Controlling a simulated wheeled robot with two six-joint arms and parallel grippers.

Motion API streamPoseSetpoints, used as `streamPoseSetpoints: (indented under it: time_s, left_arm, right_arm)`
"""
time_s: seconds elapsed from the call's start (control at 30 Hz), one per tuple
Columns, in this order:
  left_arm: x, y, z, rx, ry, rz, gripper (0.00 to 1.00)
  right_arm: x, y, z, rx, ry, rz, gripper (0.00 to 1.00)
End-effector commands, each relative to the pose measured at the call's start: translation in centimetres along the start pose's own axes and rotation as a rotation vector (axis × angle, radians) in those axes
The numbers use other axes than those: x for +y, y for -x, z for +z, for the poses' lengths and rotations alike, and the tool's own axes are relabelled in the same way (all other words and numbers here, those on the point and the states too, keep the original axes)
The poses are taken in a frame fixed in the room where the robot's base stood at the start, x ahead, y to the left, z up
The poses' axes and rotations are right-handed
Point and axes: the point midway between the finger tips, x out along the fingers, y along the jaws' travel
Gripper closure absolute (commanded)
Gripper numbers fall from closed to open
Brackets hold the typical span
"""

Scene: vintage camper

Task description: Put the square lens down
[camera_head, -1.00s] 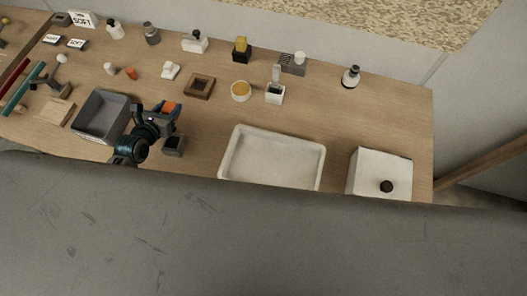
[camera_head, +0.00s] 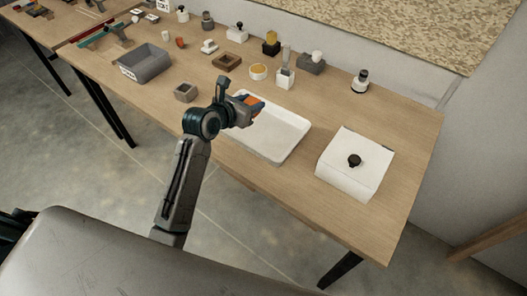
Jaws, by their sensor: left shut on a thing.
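My left gripper (camera_head: 246,108) is shut on a small orange piece (camera_head: 255,102), which I take to be the square lens. Only part of the piece shows between the dark fingers, so its full shape is hidden. The gripper and the piece appear over the left end of the white tray (camera_head: 285,148). I cannot tell how high they are above it. The rest of the tray looks empty. My right gripper is not in view.
A white box with a black knob (camera_head: 342,181) stands right of the tray. A small grey square cup (camera_head: 185,97) and a grey bin (camera_head: 155,69) are to the left. Several small bottles and blocks line the back. The table's right end is clear.

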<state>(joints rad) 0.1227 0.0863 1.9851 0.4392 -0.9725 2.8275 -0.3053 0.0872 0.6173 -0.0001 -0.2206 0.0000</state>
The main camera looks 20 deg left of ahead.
Motion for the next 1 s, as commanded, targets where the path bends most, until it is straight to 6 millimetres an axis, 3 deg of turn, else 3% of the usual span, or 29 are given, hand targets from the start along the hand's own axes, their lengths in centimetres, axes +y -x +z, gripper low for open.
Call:
streamPoseSetpoints:
  time_s: [0.37, 0.73, 1.0]
  left_arm:
    - [-0.2, -2.2, -4.8, 0.002, -0.002, -0.005, 0.86]
    - [-0.2, -3.7, -8.5, 0.002, -0.001, -0.004, 0.86]
    - [-0.2, -3.9, -8.9, -0.001, -0.003, -0.004, 0.86]
  right_arm:
    - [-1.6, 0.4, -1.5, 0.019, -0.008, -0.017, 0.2]
    - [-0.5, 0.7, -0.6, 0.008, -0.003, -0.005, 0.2]
    - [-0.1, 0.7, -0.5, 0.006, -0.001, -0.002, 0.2]
